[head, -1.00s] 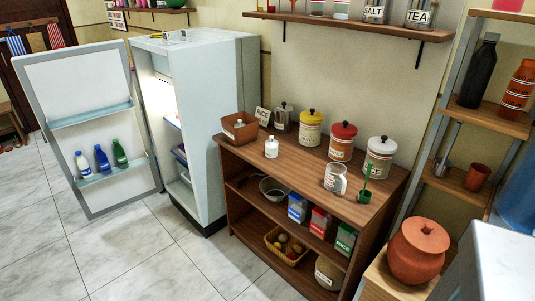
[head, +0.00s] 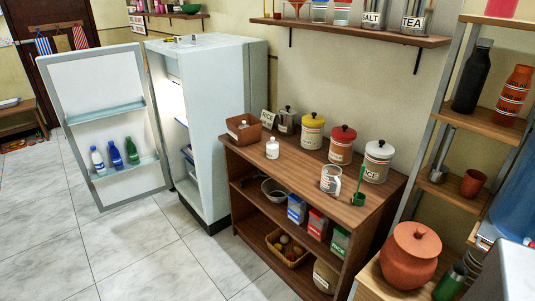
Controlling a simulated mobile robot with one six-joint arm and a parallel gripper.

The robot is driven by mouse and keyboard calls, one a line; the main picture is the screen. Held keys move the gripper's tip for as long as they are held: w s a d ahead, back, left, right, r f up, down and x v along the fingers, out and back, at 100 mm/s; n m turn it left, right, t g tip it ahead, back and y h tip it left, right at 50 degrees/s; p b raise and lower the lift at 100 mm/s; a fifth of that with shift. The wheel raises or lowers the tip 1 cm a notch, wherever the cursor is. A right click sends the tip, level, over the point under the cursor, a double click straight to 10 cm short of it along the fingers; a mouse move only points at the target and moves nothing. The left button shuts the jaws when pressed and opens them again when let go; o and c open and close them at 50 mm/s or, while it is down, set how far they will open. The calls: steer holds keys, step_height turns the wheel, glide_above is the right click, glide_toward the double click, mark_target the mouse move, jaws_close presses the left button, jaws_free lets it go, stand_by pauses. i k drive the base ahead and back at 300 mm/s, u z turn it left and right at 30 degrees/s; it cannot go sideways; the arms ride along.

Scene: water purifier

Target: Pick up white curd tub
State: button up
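I cannot make out a tub that is clearly the white curd tub. The fridge (head: 231,120) stands with its door (head: 95,85) wide open to the left. Its inside shows only as a narrow lit strip with a few small items on a lower shelf (head: 187,153), too small to tell. A small white bottle (head: 272,149) and a white canister with a dark knob (head: 376,163) stand on the wooden counter (head: 305,160). My gripper is not in view.
Blue, white and green bottles (head: 114,155) sit in the door rack. Tiled floor (head: 150,250) is clear before the fridge and counter. A wooden stand with a clay pot (head: 410,256) and a green tumbler (head: 450,281) is at lower right. Shelves (head: 485,125) rise behind it.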

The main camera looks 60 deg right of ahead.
mark_target(272, 153)
steer(key=z, duration=0.15)
steer(key=i, duration=0.9)
steer(key=u, duration=0.1)
